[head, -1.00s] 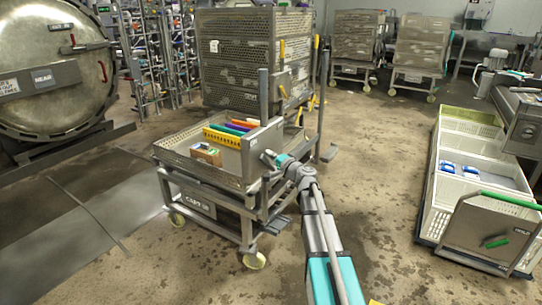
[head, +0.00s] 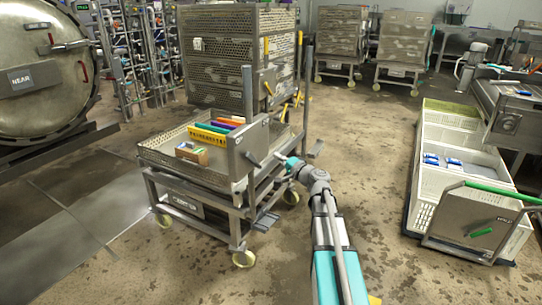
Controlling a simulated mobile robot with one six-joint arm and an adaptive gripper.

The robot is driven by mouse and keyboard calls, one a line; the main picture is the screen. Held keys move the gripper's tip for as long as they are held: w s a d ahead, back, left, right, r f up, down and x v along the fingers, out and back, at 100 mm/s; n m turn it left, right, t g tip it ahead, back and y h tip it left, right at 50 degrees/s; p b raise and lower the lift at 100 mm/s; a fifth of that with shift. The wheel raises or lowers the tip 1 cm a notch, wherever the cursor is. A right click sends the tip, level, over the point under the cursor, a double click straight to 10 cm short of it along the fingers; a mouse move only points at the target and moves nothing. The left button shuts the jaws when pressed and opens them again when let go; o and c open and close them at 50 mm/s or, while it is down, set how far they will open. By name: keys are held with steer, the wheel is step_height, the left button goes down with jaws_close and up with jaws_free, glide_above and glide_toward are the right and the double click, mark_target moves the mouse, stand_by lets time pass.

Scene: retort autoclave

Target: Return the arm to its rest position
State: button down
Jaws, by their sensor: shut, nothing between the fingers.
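My arm reaches up from the bottom of the head view, right of the steel cart (head: 160,150). My gripper (head: 281,158) is small in the picture, at the arm's far end near the cart's right upright post. It is shut and no object shows in it. I cannot tell from this view whether it touches the cart's end plate (head: 249,146).
The cart's tray holds a yellow rack (head: 207,137) with coloured pieces and a small box (head: 192,153). A perforated cage (head: 225,60) stands behind. A white crate trolley (head: 440,200) is at right, a round vessel door (head: 35,75) at left. Floor between cart and trolley is clear.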

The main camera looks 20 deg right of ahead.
steer(key=shift+s+d, duration=0.1)
steer(key=shift+s, duration=0.1)
stand_by(0.5)
steer(key=s+a+f+n+g+y, duration=0.1)
steer(key=s+a+f+n+g, duration=0.4)
steer(key=a, duration=0.4)
steer(key=s+a+f+n+g, duration=0.3)
steer(key=s+a+f+g, duration=0.2)
steer(key=a+f, duration=0.3)
steer(key=s+a+f+n+g+h, duration=0.1)
steer(key=s+f+n+g+h, duration=0.2)
steer(key=s, duration=0.5)
steer(key=s+a+f+g+h, duration=0.1)
steer(key=s+f+g+h, duration=0.3)
steer(key=s, duration=0.5)
step_height(320, 180, up, 33)
steer(key=p, duration=3.3)
steer(key=shift+w+g+h, duration=0.25)
steer(key=shift+g+h, duration=0.05)
steer(key=shift+h, duration=0.1)
